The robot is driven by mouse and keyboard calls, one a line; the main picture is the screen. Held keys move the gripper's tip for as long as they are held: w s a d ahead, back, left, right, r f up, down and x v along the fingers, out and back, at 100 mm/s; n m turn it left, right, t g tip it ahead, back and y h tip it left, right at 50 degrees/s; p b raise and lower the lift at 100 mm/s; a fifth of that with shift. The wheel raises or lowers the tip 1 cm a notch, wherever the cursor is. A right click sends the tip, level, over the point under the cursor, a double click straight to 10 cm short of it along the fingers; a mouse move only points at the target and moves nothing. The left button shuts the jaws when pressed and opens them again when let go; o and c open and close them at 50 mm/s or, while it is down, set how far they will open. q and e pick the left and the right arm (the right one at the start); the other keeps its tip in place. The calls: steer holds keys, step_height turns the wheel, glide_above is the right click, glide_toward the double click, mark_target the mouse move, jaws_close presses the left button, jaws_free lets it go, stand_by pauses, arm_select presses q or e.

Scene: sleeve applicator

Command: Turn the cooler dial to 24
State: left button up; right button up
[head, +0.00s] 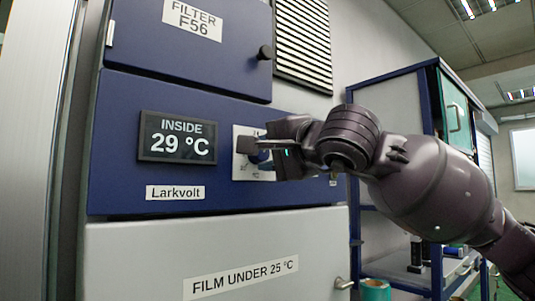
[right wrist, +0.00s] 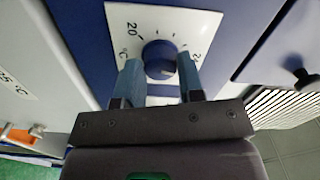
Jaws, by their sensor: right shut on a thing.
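The cooler dial (right wrist: 159,58) is a round dark blue knob on a white scale plate (right wrist: 188,20) in the right wrist view. A "20" shows on the plate at the upper left; another number at the right is partly covered. My right gripper (right wrist: 160,75) has one finger on each side of the knob and is shut on it. In the head view my right gripper (head: 262,145) covers most of the dial and its plate (head: 240,170). A display (head: 178,137) left of the dial reads "INSIDE 29 °C". My left gripper is not in view.
The blue cooler panel (head: 110,150) carries a "Larkvolt" label (head: 175,192). Below it is a grey door marked "FILM UNDER 25 °C" (head: 240,278). Above is a door marked "FILTER F56" (head: 192,20) with a black knob (head: 265,52). A blue-framed shelf (head: 437,190) stands to the right.

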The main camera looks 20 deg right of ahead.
steer(key=shift+f+n, duration=0.1)
steer(key=shift+n, duration=0.8)
steer(key=o, duration=0.9)
steer(key=shift+s, duration=0.1)
steer(key=v, duration=1)
steer(key=shift+s+d+b, duration=0.15)
steer(key=shift+s+b, duration=0.15)
